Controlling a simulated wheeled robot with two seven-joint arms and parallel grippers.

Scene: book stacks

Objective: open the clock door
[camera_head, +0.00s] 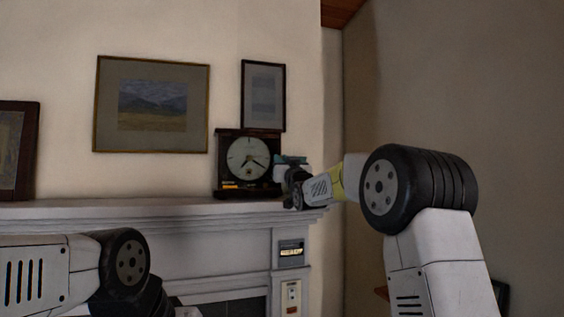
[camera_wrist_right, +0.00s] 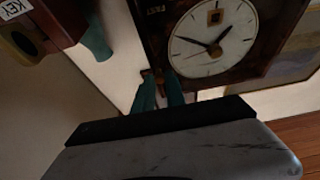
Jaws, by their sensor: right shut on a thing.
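The dark clock (camera_head: 248,162) with a round white dial stands on the mantel shelf. Its dial (camera_wrist_right: 214,38) shows close up and tilted in the right wrist view. In the head view the clock's front looks flat, with no clear gap at the door. My right gripper (camera_head: 290,185) is at the clock's right side. In the wrist view its teal fingers (camera_wrist_right: 160,88) are close together at a small brown handle (camera_wrist_right: 149,77) on the clock's edge, shut on it; the contact is partly hidden. My left arm shows at lower left, but its gripper is out of view.
The pale mantel shelf (camera_head: 130,211) runs under the clock. Framed pictures (camera_head: 151,104) hang behind, one (camera_head: 263,96) just above the clock. A dark red object labelled KEY (camera_wrist_right: 50,24) is near the fingers in the wrist view. Open space lies right of the mantel.

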